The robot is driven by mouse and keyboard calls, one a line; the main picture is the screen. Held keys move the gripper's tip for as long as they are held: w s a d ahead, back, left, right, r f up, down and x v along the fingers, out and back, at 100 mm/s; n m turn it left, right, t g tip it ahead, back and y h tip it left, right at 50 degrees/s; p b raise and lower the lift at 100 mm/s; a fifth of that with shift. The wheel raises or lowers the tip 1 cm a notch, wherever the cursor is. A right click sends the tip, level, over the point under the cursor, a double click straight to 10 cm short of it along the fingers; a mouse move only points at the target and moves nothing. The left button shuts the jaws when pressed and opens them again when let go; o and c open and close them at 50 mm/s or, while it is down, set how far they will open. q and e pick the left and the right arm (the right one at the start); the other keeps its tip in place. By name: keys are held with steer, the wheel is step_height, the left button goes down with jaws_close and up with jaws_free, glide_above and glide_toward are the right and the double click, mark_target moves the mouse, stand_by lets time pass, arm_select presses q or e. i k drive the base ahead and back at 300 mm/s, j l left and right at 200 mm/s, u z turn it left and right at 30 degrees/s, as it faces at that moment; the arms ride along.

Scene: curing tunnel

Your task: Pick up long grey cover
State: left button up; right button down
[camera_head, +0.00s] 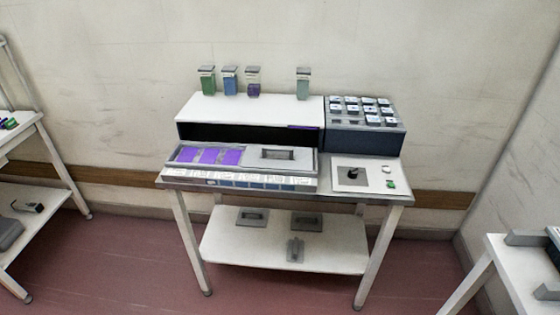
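Several grey covers with raised handles are in view, and I cannot tell for sure which one is the long grey cover. One grey cover (260,162) lies in the right part of the tray at the front of the tabletop, beside purple pieces. Two flat grey covers, a left one (243,222) and a right one (298,228), lie apart on the lower shelf. A narrower grey piece (295,250) lies in front of them, its long side pointing toward me. Neither of my grippers is in view.
The table (185,220) stands against the wall, its lower shelf (225,245) mostly clear. A white tunnel housing (250,106) carries several coloured jars. A dark rack (363,140) stands to its right. Side tables stand left (20,130) and right (515,270); red floor between is open.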

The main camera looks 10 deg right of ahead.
mark_target(267, 156)
steer(key=i+l+z, duration=0.2)
steer(key=i, duration=0.4)
steer(key=i+l+z, duration=0.2)
steer(key=i, duration=0.4)
